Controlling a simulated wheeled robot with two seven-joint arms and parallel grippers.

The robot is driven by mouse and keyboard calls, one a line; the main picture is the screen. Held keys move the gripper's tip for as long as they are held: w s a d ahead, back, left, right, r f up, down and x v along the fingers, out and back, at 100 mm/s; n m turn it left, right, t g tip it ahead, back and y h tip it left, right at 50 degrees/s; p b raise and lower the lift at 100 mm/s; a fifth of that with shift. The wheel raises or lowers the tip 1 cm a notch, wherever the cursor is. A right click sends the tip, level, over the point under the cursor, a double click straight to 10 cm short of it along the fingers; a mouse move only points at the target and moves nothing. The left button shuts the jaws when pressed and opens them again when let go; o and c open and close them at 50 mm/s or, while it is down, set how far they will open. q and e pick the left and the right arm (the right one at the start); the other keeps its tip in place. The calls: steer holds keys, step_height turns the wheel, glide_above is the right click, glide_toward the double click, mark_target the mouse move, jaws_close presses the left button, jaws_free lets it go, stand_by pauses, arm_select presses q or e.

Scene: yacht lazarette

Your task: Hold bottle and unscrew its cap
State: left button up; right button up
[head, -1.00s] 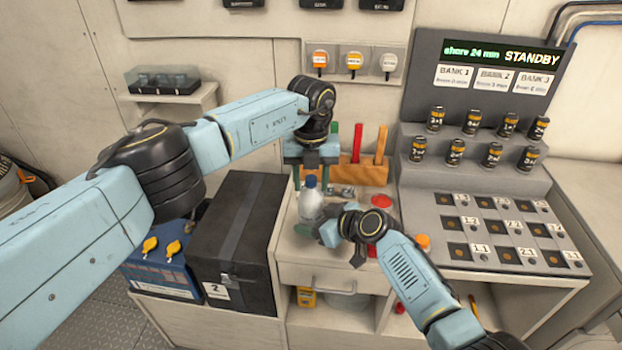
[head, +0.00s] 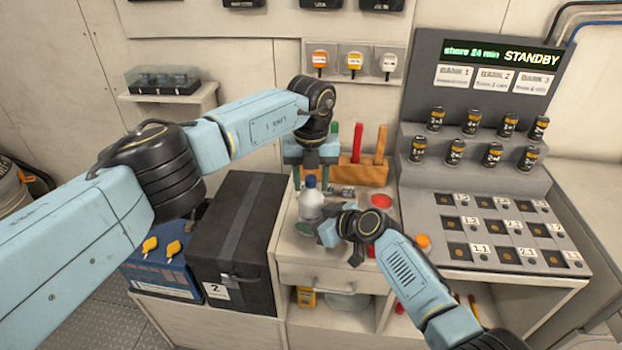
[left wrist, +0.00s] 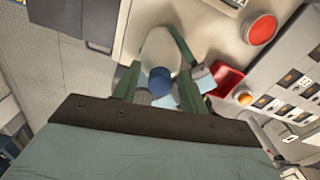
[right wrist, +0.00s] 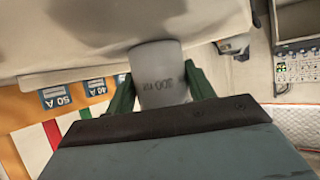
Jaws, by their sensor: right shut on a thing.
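The bottle (head: 309,206) is pale and translucent with a blue cap (head: 310,181); it stands upright at the counter's left front. My right gripper (head: 312,229) is shut on the bottle's body from the right. The right wrist view shows the bottle (right wrist: 160,75), with printed marking, between the two green fingers. My left gripper (head: 311,183) points down from above, its fingers on either side of the cap. In the left wrist view the cap (left wrist: 160,81) lies between the fingers with gaps on both sides, so this gripper is open.
A wooden rack (head: 362,172) with coloured handles stands just behind. A red disc (head: 381,201) lies to the right, before the battery console (head: 470,215). A black box (head: 238,235) is at the left. A drawer (head: 330,277) is below the counter.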

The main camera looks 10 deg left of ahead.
arm_select(q)
steer(key=c, duration=0.7)
steer(key=o, duration=1)
steer(key=shift+r, duration=4)
arm_select(e)
steer(key=o, duration=1)
